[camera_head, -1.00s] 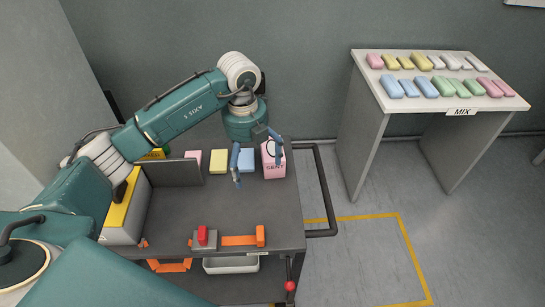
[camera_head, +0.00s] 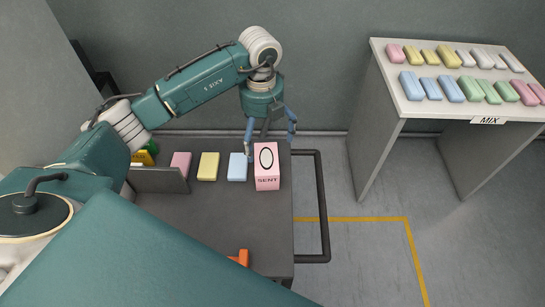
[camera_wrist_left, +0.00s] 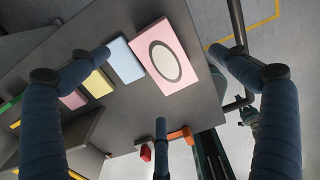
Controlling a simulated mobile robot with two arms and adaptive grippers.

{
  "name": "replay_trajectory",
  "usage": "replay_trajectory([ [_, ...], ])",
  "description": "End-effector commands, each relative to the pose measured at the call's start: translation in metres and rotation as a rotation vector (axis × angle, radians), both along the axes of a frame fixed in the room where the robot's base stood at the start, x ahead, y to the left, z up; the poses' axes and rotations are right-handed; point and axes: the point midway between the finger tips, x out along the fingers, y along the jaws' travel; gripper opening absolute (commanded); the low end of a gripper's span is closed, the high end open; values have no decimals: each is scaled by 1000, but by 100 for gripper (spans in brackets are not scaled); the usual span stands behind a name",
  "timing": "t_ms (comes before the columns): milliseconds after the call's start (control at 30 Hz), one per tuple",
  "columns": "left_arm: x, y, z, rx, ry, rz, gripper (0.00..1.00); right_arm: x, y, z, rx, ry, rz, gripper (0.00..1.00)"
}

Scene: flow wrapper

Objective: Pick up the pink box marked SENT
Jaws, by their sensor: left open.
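The pink box marked SENT (camera_head: 267,182) stands on the dark table near its right edge, with a dark oval ring on its pale top. It also shows in the wrist view (camera_wrist_left: 178,83). My left gripper (camera_head: 270,138) is open and empty, just beyond and above the box in the head view. In the wrist view the box lies between the two upper fingers (camera_wrist_left: 160,49), with a third finger below it. I see no clear contact with the box. My right gripper is not in view.
A blue bar (camera_head: 237,167), a yellow bar (camera_head: 208,167) and a pink bar (camera_head: 181,163) lie in a row left of the box. A dark rail (camera_head: 323,205) runs beside the table's right edge. A side table marked MIX (camera_head: 488,120) holds several pastel bars.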

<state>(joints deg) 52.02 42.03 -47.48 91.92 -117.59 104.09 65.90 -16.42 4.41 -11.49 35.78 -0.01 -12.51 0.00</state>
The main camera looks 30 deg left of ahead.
Motion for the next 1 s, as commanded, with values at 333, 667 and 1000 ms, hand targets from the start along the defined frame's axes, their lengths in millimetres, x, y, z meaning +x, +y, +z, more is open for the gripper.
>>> replay_trajectory([
  [333,-2,0,-42,0,2,0,99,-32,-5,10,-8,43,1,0],
  [667,-4,2,-85,0,4,-1,99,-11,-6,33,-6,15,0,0],
  [1000,-3,2,-95,1,0,-1,97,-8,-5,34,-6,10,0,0],
])
